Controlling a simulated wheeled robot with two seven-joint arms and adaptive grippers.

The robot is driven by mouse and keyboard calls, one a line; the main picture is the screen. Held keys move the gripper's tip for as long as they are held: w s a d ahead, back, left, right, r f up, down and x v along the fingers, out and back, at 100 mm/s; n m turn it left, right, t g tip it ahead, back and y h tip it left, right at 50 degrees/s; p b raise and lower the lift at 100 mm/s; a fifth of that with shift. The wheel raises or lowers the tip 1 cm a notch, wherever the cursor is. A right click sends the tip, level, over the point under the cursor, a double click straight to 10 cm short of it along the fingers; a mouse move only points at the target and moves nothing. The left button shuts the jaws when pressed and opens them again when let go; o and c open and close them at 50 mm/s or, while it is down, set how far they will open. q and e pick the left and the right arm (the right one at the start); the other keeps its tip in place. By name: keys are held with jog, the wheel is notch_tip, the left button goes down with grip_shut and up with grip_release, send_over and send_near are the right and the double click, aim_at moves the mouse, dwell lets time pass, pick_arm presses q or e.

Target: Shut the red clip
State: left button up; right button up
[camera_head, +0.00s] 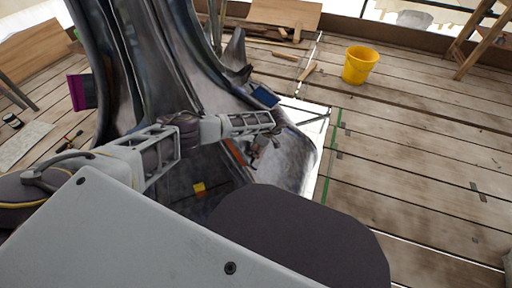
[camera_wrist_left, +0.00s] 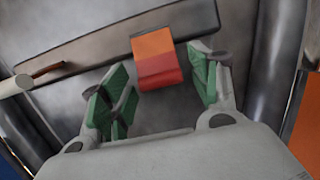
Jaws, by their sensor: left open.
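The red clip shows in the left wrist view as a small block with a red lower face (camera_wrist_left: 158,75) and an orange upper face. It sits at a long dark bar (camera_wrist_left: 95,47) on a grey metal surface. My left gripper (camera_wrist_left: 160,90) is open, with its green finger pads on either side of the clip's lower end. I see no clear contact. In the head view my left gripper (camera_head: 258,148) reaches in from the left over the metal base of the spire (camera_head: 185,70). My right gripper is not in view.
A small yellow-and-orange block (camera_head: 199,188) sits in the dark recess below my left arm. A blue piece (camera_head: 264,96) is just beyond the gripper. A yellow bucket (camera_head: 360,65) stands on the plank floor, which is mostly clear at right. A grey cylinder (camera_wrist_left: 14,86) shows in the wrist view.

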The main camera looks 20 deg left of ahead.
pick_arm(q)
jog(key=c, duration=1)
jog(key=shift+a+f+h, duration=0.15)
jog(key=shift+a+h, duration=0.15)
jog(key=shift+h, duration=0.5)
jog(key=o, duration=1)
jog(key=v, duration=1.2)
